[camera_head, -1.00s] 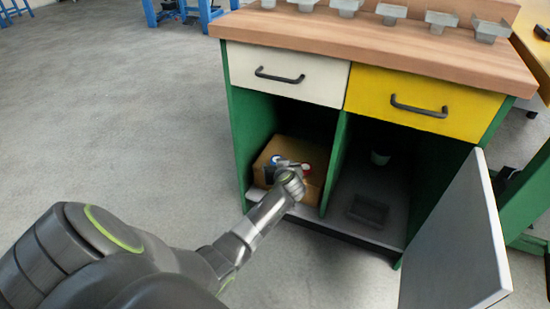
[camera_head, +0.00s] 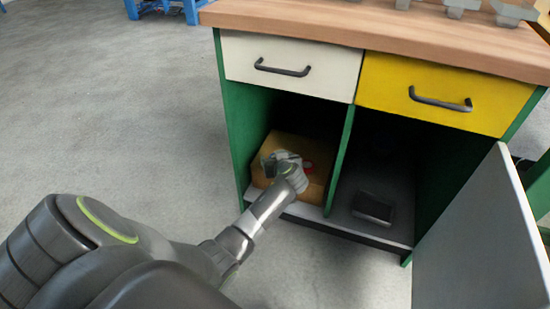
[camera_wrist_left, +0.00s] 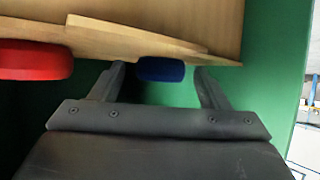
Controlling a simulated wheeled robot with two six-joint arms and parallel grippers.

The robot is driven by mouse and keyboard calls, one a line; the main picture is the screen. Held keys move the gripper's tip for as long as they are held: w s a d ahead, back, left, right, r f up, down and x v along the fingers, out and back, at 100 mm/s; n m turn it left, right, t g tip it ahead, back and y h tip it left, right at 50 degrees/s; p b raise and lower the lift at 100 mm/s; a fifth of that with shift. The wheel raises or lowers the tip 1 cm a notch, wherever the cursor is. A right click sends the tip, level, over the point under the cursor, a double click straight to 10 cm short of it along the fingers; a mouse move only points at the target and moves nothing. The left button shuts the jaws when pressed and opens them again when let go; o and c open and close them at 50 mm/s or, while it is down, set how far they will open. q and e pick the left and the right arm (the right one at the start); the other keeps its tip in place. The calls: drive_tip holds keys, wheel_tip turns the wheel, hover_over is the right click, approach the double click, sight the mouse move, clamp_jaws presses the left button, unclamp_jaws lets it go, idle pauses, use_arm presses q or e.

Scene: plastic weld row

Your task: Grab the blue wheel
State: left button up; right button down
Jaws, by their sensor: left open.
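The blue wheel (camera_wrist_left: 161,70) shows in the left wrist view, at the edge of a wooden box (camera_wrist_left: 215,30), between and just beyond my left fingertips. My left gripper (camera_wrist_left: 160,75) is open, with one finger on each side of the wheel; I cannot tell whether they touch it. A red wheel (camera_wrist_left: 35,60) lies to the left of the fingers. In the head view my left gripper (camera_head: 275,163) is inside the cabinet's left compartment at the wooden box (camera_head: 318,185), and hides the blue wheel. Only a bit of red (camera_head: 307,167) shows there. My right gripper is not in view.
Green panels (camera_head: 342,160) bound the left compartment closely on both sides. A white drawer (camera_head: 285,68) and a yellow drawer (camera_head: 440,93) are shut above. The right compartment holds a dark tray (camera_head: 373,207), and its grey door (camera_head: 485,235) stands open.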

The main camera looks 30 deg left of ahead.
use_arm(q)
drive_tip(key=c, duration=1.1)
drive_tip(key=shift+o, duration=0.2)
drive_tip(key=shift+r, duration=0.25)
